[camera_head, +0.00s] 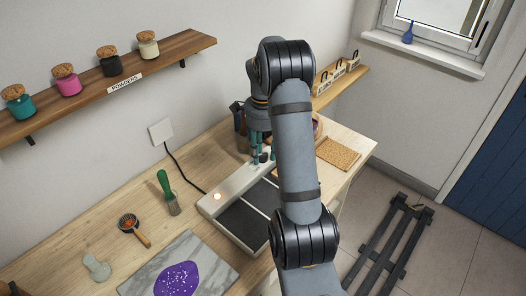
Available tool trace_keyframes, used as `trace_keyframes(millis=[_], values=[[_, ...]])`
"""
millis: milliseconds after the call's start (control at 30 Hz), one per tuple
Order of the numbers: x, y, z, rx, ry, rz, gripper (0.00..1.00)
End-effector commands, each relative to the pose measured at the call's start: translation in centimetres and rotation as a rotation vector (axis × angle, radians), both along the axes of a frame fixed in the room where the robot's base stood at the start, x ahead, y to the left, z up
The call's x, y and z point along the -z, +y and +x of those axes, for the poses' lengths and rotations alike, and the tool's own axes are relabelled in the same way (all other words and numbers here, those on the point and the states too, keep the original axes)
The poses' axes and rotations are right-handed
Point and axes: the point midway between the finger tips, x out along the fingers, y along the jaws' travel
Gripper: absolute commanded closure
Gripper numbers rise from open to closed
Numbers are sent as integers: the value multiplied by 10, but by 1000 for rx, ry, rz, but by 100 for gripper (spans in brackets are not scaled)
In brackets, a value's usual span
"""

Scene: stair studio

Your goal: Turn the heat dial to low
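The heating unit (210,207) is a pale long box with dark plates on the bench, partly hidden behind my arm. A small orange light (217,196) glows near its left end. My gripper (262,157) points down over the far end of the unit, its teal fingers close to the pale top edge. A small dark shape shows at the fingertips and may be the heat dial. I cannot make out the dial, its marks or its setting. Whether the fingers touch it, and how far apart they are, is unclear.
A green-handled tool (166,190), a small strainer (133,228) and a marble slab (205,260) with a purple patch lie left of the unit. A cork-coloured board (338,153) lies to the right. A shelf (125,80) with several jars hangs above. A cable runs to the wall plate.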

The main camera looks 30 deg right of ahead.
Motion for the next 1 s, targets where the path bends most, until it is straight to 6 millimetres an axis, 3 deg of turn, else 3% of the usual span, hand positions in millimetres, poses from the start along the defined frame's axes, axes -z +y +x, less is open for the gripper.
trace_keyframes(millis=[233, 500, 700, 1000], values=[[-18, 0, 1, 0, -4, -1, 64], [-75, 0, 1, 1, -6, -2, 64], [-107, 0, 1, -1, -3, -1, 64], [-120, 0, 0, 0, 1, 0, 64]])
